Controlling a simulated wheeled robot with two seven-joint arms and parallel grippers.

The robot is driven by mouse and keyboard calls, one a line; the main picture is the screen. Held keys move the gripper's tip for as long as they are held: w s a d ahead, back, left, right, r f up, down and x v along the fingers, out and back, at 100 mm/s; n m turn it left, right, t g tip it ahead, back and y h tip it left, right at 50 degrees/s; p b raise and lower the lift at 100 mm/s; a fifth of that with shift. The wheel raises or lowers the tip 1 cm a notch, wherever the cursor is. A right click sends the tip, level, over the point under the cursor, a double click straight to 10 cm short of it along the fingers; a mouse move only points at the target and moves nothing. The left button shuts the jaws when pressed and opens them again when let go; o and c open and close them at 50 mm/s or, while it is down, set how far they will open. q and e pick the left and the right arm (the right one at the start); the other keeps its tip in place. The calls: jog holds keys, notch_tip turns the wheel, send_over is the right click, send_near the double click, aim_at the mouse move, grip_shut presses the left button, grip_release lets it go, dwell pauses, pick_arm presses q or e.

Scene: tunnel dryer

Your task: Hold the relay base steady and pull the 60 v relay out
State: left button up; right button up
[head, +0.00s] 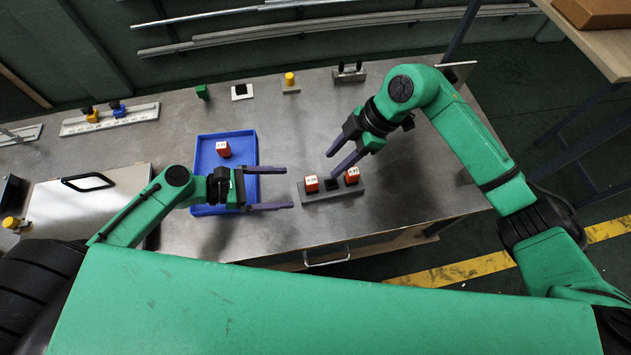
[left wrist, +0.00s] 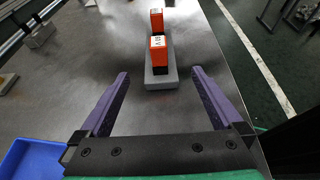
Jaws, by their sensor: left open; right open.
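The relay base (head: 336,193) is a long grey block on the metal bench. Two orange-red relays with white labels stand in it, a left one (head: 311,185) and a right one (head: 352,176); a black socket (head: 332,184) lies between them. The labels are too small to read surely. My left gripper (head: 288,188) is open and empty, its fingers pointing at the base's left end. In the left wrist view the base (left wrist: 161,83) and nearer relay (left wrist: 158,56) lie ahead, between the finger lines. My right gripper (head: 331,168) is open and empty, above and behind the base's middle.
A blue tray (head: 198,184) left of the base holds another orange-red relay (head: 223,149), partly behind my left gripper. A green block (head: 203,91), a yellow-topped button (head: 290,82) and a rail with connectors (head: 130,115) stand farther back. The bench's front edge is close to the base.

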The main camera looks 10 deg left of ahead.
aim_at(325, 186)
pick_arm(q)
jog(key=x, duration=1.3)
jog(key=shift+w+d+f, duration=0.1)
jog(key=shift+w+d, duration=0.05)
jog(key=shift+d, duration=0.1)
